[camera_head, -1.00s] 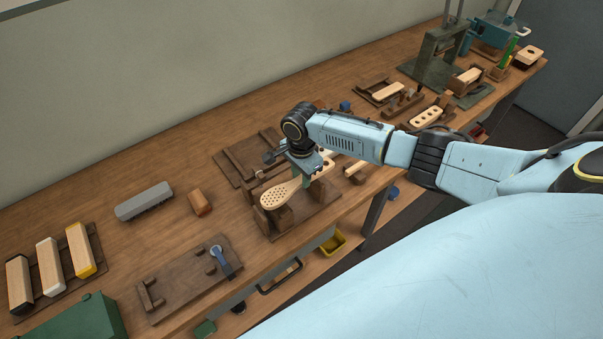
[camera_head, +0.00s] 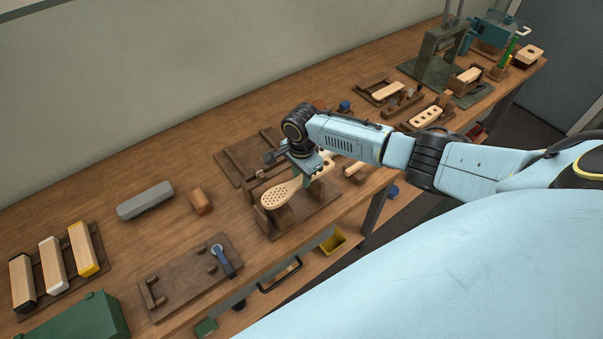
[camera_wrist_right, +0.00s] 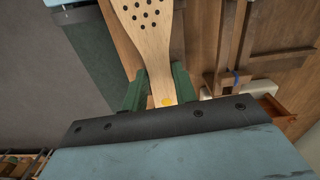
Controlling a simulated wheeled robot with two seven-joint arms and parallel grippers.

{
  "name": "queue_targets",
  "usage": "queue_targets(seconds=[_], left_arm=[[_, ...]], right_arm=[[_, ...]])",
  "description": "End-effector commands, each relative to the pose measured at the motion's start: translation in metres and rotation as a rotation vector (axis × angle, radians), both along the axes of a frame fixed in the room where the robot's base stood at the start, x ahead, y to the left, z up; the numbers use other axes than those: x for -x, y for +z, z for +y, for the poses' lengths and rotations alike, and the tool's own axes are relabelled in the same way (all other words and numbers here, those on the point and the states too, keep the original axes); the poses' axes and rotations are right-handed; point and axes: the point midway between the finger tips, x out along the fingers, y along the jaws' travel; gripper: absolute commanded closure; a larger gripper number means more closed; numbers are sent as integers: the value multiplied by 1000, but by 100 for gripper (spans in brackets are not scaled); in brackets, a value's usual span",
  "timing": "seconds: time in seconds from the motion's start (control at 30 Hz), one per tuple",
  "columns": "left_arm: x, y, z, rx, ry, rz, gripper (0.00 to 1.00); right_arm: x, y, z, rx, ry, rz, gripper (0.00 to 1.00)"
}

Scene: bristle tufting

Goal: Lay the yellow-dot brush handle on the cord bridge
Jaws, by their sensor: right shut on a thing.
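The yellow-dot brush handle (camera_head: 281,194) is pale wood with a perforated paddle end. In the head view, the paddle lies over a dark wooden stand (camera_head: 292,221) with upright blocks; I cannot tell whether it touches them or whether this is the cord bridge. My right gripper (camera_head: 308,178) is shut on its narrow neck. In the right wrist view, the green fingers of my right gripper (camera_wrist_right: 160,86) flank the neck of the handle (camera_wrist_right: 150,40), and the yellow dot shows between them. My left gripper is not in view.
A dark wooden frame (camera_head: 233,170) lies behind the stand. A board with a blue lever (camera_head: 186,288), a grey block (camera_head: 146,201) and a small brown block (camera_head: 201,202) lie to the left. More fixtures and a green press (camera_head: 436,60) stand to the right.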

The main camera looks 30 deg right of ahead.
Motion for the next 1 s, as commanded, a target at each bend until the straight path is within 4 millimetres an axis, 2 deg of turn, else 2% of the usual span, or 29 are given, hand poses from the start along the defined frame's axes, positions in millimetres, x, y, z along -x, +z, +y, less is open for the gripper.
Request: queue_targets(seconds=[0.47,1.0], left_arm=[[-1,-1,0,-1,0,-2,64],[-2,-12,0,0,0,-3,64]], right_arm=[[0,-2,0,0,0,0,95],[0,-20,0,1,0,0,95]])
